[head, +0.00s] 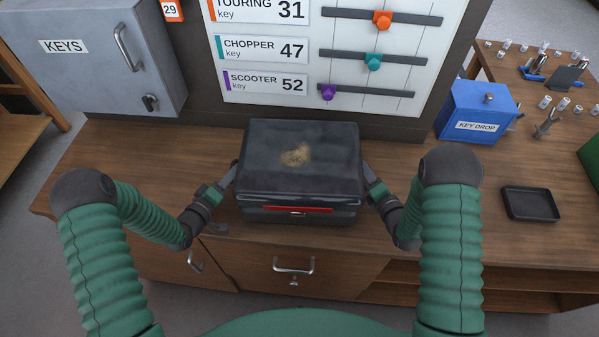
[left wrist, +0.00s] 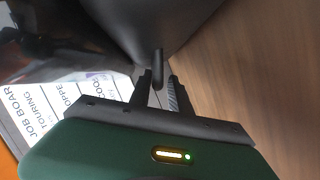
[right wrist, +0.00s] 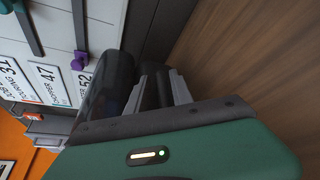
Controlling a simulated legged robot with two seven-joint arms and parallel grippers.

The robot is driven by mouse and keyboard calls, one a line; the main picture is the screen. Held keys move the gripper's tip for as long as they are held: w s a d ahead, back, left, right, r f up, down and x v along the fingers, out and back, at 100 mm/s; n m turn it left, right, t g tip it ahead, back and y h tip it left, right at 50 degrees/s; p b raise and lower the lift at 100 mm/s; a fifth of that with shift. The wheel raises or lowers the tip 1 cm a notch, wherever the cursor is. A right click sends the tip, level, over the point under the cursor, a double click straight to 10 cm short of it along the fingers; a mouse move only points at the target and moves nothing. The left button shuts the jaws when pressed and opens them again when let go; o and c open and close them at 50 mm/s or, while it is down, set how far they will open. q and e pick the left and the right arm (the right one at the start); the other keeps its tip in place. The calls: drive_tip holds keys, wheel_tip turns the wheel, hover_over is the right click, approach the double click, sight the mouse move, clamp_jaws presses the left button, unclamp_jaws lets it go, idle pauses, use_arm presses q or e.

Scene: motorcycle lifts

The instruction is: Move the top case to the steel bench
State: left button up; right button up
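The top case (head: 300,165) is a glossy black box with a tan smudge on its lid and a red strip on its front. It is level at the wooden counter, between my two grippers. I cannot tell whether it touches the counter. My left gripper (head: 229,178) is at its left side; in the left wrist view its fingers (left wrist: 158,88) close around a dark side handle (left wrist: 158,62). My right gripper (head: 368,178) is at its right side; in the right wrist view its fingers (right wrist: 160,88) have a dark part of the case between them. No steel bench is identifiable.
The wooden counter (head: 410,230) has drawers below. A grey KEYS cabinet (head: 95,50) stands at back left. A key board (head: 330,50) rises behind the case. A blue KEY DROP box (head: 475,112) and a black tray (head: 530,204) are on the right.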

use_arm(q)
drive_tip(key=shift+d, duration=0.3)
clamp_jaws()
use_arm(e)
drive_tip(key=shift+d, duration=0.35)
drive_tip(key=c, duration=0.6)
use_arm(q)
drive_tip(key=shift+s, duration=0.1)
use_arm(e)
drive_tip(key=shift+s+d, duration=0.1)
use_arm(q)
drive_tip(key=shift+a+f, duration=0.1)
drive_tip(key=shift+a, duration=0.05)
use_arm(e)
drive_tip(key=shift+d+f, duration=0.15)
drive_tip(key=shift+f, duration=0.05)
drive_tip(key=shift+r, duration=0.1)
